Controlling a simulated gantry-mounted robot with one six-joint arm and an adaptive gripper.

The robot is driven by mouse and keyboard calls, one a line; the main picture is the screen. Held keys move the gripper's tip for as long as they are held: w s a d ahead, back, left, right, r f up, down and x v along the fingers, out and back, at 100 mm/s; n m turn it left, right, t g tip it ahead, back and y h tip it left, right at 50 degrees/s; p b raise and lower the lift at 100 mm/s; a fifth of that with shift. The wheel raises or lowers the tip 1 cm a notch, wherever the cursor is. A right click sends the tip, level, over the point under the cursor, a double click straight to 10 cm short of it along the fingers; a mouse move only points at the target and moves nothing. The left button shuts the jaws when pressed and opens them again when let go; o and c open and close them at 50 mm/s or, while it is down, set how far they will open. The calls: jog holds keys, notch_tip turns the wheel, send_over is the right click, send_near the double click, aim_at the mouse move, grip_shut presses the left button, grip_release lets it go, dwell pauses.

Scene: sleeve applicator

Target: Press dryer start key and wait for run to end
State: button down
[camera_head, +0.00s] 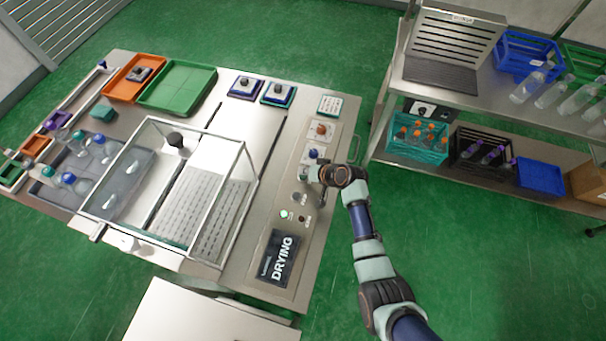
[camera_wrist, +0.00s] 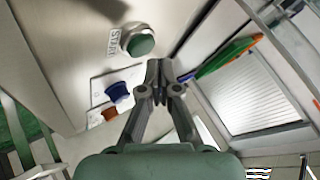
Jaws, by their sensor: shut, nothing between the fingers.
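The green START key (camera_wrist: 140,44), a round button in a metal ring with a START label beside it, shows in the wrist view just left of and above my fingertips. My gripper (camera_wrist: 159,72) is shut and empty, with its tips close to the key; I cannot tell whether they touch. In the head view my gripper (camera_head: 311,174) is over the right control strip of the machine and hides the key. The dark display (camera_head: 279,257) on the strip reads DRYING. A green lamp (camera_head: 284,214) glows above it.
A blue knob (camera_head: 313,154) and an orange knob (camera_head: 320,129) sit behind my gripper on the strip. A clear-walled chamber (camera_head: 165,185) stands to the left. A shelf rack (camera_head: 480,90) with bottles and crates is at the right.

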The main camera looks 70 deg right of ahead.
aim_at(305, 176)
jog(key=shift+r, duration=0.15)
notch_tip(305, 176, up, 5)
jog(key=p, duration=0.4)
jog(key=shift+p, duration=0.35)
dwell(0.5)
